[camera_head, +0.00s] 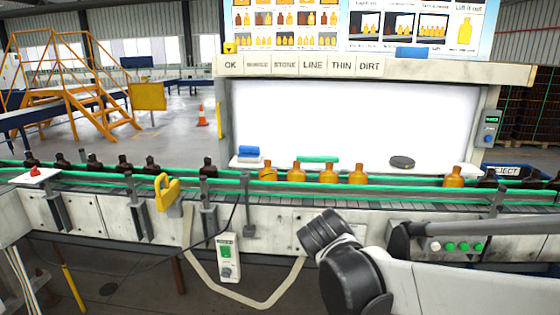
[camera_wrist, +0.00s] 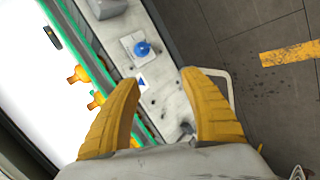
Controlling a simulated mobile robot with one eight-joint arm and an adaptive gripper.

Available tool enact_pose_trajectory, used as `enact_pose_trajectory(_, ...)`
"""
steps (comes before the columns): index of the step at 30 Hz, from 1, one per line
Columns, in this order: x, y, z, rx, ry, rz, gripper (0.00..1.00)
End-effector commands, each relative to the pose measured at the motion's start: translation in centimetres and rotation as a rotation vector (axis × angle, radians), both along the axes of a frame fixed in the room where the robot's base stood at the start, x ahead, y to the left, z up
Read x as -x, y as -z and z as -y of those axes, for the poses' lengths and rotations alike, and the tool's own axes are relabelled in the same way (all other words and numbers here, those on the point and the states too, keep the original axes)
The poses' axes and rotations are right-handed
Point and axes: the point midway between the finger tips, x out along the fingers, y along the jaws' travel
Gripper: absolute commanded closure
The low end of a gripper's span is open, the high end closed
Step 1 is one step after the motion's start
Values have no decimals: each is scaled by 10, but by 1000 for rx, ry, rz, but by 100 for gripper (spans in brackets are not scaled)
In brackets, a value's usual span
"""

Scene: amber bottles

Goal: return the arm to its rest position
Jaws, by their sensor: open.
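My gripper (camera_wrist: 160,80) shows in the wrist view with two yellow fingers spread apart and nothing between them. It points down past the conveyor's side panel and the floor. In the head view my arm reaches in from the lower right, in front of the conveyor. The gripper's fingers cannot be made out there. Several amber bottles (camera_head: 328,174) stand upright on the conveyor (camera_head: 220,183) before the bright panel, with another amber bottle (camera_head: 454,178) farther right. Amber bottles (camera_wrist: 78,74) also show left of the fingers in the wrist view, apart from them.
Green rails (camera_head: 120,172) run along the conveyor, with dark bottles (camera_head: 124,163) at left. A yellow fixture (camera_head: 167,192) and a control box (camera_head: 228,258) are on its front. A blue button (camera_wrist: 141,48) is near the fingers in the wrist view. Grey floor (camera_wrist: 250,30) is clear at right.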

Motion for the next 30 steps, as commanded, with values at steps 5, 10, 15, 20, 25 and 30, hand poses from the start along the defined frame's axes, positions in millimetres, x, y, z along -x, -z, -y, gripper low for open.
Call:
enact_pose_trajectory(5,86,-8,41,-327,254,-10,48)
enact_pose_trajectory(10,161,0,57,-624,492,-13,48)
enact_pose_trajectory(15,209,13,57,-832,663,-14,48)
enact_pose_trajectory(20,226,19,55,-917,732,-15,48)
enact_pose_trajectory(25,227,20,55,-928,740,-15,48)
enact_pose_trajectory(30,227,20,55,-925,738,-15,48)
